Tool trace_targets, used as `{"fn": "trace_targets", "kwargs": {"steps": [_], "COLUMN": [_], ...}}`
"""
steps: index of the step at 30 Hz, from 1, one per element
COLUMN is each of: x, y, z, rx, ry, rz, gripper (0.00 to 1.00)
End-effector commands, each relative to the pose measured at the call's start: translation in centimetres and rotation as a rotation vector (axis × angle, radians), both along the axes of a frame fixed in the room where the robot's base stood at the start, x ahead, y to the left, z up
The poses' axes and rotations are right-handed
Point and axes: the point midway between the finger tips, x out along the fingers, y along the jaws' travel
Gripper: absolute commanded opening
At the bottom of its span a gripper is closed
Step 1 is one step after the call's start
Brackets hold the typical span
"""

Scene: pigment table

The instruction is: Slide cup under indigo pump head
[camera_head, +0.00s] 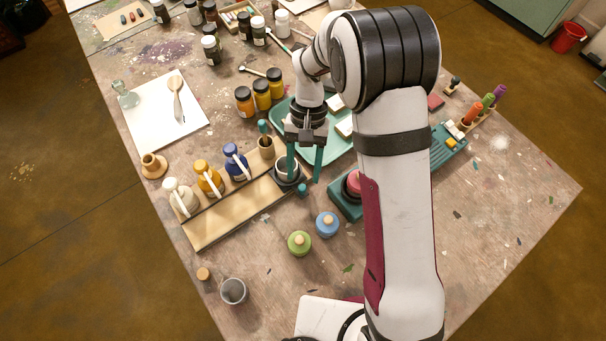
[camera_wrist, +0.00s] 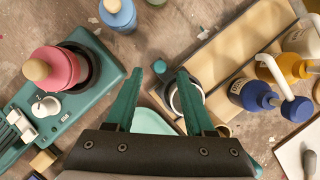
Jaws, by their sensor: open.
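A dark-rimmed cup with a pale inside (camera_head: 284,172) stands at the right end of the pale wooden board (camera_head: 225,218); it also shows in the wrist view (camera_wrist: 178,100). A teal knob (camera_head: 302,190) sits at its near side. The indigo pump bottle (camera_head: 236,166) stands in the rack behind the board, left of the cup, and its white spout points forward; it also shows in the wrist view (camera_wrist: 250,94). My gripper (camera_head: 304,178) is open at the cup, with one teal finger over the cup and the other right of it. I cannot tell if they touch.
A yellow pump bottle (camera_head: 206,178) and a white one (camera_head: 180,198) stand left of the indigo one. A green pot (camera_head: 299,243) and a blue pot (camera_head: 327,224) stand in front. A teal device with a red pot (camera_wrist: 58,68) stands nearby. A grey cup (camera_head: 233,291) is near the front edge.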

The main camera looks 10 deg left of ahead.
Motion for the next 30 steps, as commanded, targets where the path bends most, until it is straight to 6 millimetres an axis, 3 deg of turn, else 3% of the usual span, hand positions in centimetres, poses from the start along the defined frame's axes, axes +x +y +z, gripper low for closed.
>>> {"fn": "trace_targets", "kwargs": {"steps": [6,16,25,30], "x": [-1.0,-1.1,-1.1,-1.1], "y": [0.0,0.0,0.0,0.0], "z": [-2.3,-2.6,-2.6,-2.6], "rx": [-0.001,0.000,0.000,0.000], "ry": [0.001,0.000,0.000,0.000], "rz": [0.001,0.000,0.000,0.000], "gripper": [0.54,0.54,0.00,0.00]}}
